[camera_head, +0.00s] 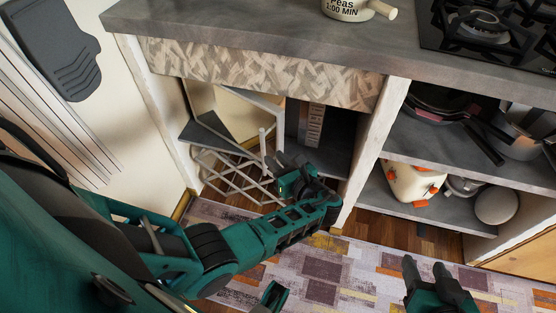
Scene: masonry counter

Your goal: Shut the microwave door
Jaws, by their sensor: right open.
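The microwave (338,128) appears to be the dark box in the niche under the counter, with a light strip like a control panel (315,126) on its front. A pale-framed panel with an upright bar (263,142) stands to its left and looks like its door, swung open. My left gripper (292,174) is low in front of the niche, close to that bar; I cannot tell whether it touches. Its fingers are small, dark and partly hidden by my arm. My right gripper (428,268) is above the rug at lower right, open and empty, apart from the microwave.
A white lattice rack (235,178) stands low at the niche's left. A pale upright post (368,150) separates the niche from shelves with pans (443,101) and a patterned pot (408,182). The counter (235,25) overhangs. The rug (345,262) is clear.

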